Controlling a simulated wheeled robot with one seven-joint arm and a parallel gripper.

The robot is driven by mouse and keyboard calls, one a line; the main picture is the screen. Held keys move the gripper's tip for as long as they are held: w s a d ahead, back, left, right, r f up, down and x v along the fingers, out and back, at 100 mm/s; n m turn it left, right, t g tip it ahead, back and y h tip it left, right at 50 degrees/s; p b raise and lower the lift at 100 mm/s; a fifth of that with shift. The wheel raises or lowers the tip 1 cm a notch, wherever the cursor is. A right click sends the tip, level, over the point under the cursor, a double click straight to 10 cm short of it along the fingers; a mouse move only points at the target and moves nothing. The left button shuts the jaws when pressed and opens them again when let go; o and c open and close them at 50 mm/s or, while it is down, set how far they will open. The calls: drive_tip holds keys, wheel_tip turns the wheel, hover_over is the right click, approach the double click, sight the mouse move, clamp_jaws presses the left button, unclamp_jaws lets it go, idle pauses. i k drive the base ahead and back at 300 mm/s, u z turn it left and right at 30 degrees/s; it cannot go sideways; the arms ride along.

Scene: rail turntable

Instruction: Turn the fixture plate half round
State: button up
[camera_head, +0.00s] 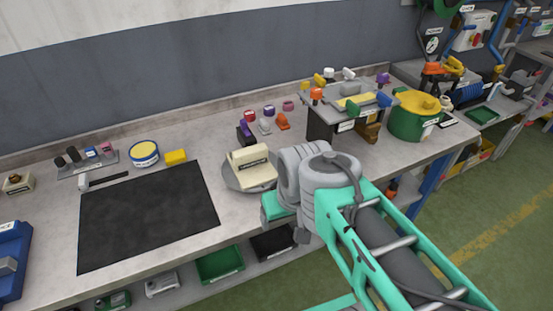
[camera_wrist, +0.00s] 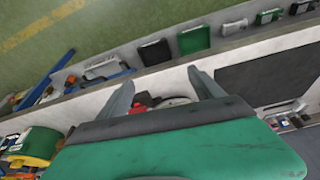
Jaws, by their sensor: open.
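My gripper (camera_wrist: 163,84) is open in the wrist view. A red part (camera_wrist: 144,99) and a rounded grey edge show between its fingers, partly hidden by my green hand. In the head view my wrist hides the fingers.
A black mat (camera_head: 145,215) covers the left of the bench. Several small coloured parts lie behind the disc. Bins (camera_head: 220,263) sit on the shelf below; green floor is at the right.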

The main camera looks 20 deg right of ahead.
sight(252, 168)
drive_tip(key=z, duration=1.05)
drive_tip(key=i, duration=0.35)
drive_tip(key=u, duration=3.4)
